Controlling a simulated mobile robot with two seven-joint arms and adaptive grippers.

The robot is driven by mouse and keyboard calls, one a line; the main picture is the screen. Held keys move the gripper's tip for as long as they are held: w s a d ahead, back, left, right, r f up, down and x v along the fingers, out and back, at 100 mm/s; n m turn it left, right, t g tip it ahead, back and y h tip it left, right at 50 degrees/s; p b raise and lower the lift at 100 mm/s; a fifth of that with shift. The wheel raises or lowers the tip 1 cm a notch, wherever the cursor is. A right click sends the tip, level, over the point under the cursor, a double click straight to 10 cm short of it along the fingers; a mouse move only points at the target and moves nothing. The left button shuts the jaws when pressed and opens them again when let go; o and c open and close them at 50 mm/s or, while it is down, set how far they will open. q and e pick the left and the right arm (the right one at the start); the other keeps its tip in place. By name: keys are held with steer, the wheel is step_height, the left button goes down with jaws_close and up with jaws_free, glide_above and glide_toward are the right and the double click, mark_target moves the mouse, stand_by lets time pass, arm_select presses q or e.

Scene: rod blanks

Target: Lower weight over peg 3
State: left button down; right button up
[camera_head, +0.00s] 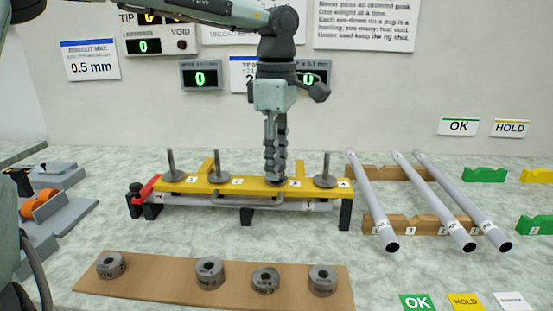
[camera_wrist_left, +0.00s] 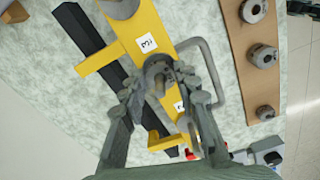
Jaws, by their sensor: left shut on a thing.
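The yellow bar (camera_head: 197,185) carries upright grey pegs with numbered labels; peg 4 (camera_head: 325,168) and peg 2 (camera_head: 215,164) stand bare. My left gripper (camera_head: 275,174) points down over the peg 3 position, its fingertips close above the bar. It is shut on a grey weight (camera_wrist_left: 158,67), which shows between the fingers in the left wrist view beside the label 3. The fingers hide most of this weight and peg 3. Whether the peg runs through the weight's hole cannot be told. My right gripper is not in view.
Several ring weights (camera_head: 209,272) stand on a wooden board (camera_head: 150,283) in front, with a wider gap left of the middle. Grey tubes (camera_head: 440,198) lie on wooden supports at the right. Displays hang on the wall behind.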

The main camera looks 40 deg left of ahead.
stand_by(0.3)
arm_select(q)
steer(key=c, duration=1.1)
jaws_free()
steer(key=shift+o, duration=0.2)
step_height(320, 180, up, 12)
